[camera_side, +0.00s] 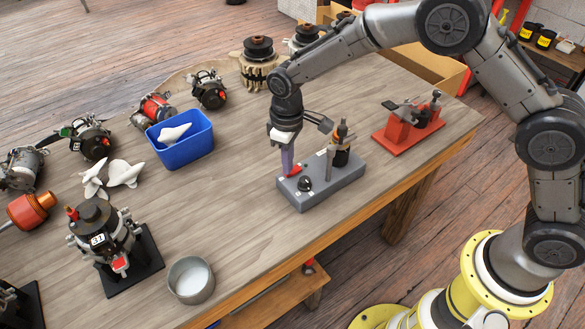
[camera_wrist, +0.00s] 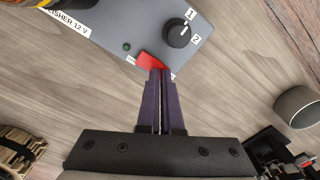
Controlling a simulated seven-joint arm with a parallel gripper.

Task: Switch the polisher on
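The polisher (camera_side: 335,191) is a grey box on the bench; its label in the wrist view reads "...ISHER 12 V" (camera_wrist: 68,22). Its red switch (camera_wrist: 151,61) is at the edge of its top face, partly hidden by my fingertips. Beside it are a black knob (camera_wrist: 177,34) marked 1 and 2 and a small dark green lamp (camera_wrist: 127,46). My gripper (camera_wrist: 159,72) is shut and empty, its purple fingertips at the switch; I cannot tell whether they press it. In the side view my gripper (camera_side: 288,172) points down at the box's left end.
A dark upright tool (camera_side: 341,145) stands at the box's far end. A red fixture (camera_side: 408,124) is to the right. A blue bin (camera_side: 180,142), a metal cup (camera_side: 191,280) and an alternator on a black stand (camera_side: 103,240) are to the left. Bench around the box is clear.

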